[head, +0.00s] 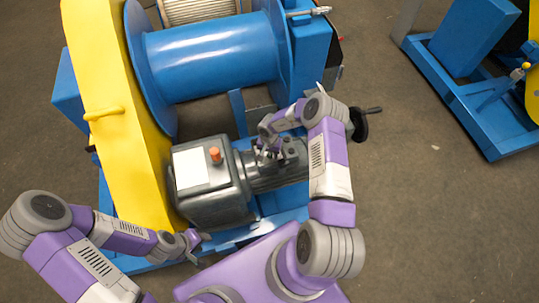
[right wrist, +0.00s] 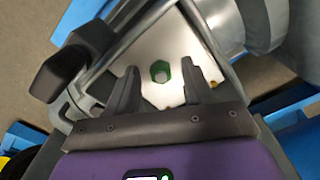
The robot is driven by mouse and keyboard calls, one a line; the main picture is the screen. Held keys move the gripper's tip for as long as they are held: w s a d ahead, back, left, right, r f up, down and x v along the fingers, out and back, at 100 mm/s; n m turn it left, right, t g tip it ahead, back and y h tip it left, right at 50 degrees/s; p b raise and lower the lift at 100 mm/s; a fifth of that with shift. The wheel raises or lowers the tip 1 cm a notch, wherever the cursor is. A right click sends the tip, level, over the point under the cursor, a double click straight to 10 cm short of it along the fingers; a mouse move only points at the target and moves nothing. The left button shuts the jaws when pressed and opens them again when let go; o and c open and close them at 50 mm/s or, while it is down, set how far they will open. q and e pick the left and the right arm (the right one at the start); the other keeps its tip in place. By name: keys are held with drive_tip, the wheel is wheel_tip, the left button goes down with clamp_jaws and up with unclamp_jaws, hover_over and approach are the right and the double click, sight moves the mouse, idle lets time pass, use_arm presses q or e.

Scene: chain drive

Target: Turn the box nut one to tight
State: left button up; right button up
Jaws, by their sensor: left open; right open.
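In the right wrist view a green hex nut (right wrist: 160,71) with a pale centre sits on a light metal plate (right wrist: 160,93). My right gripper (right wrist: 159,67) is open, with one dark finger on each side of the nut in the picture. Nothing is between the fingers that I can see held, and I cannot tell how far the tips are from the plate. In the head view my right gripper (head: 272,148) is over the grey motor and gearbox (head: 215,205), and the nut is not visible there. My left gripper (head: 197,246) is low beside the gearbox, small in view.
A black knob (right wrist: 62,76) on a metal bar is left of the right gripper. In the head view a black handwheel (head: 358,124) stands right of my right arm. The yellow chain guard (head: 108,90) and blue drum (head: 210,55) rise behind. Open floor (head: 440,220) lies right.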

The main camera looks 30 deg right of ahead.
drive_tip(key=shift+f, duration=0.2)
drive_tip(key=shift+c, duration=0.3)
clamp_jaws()
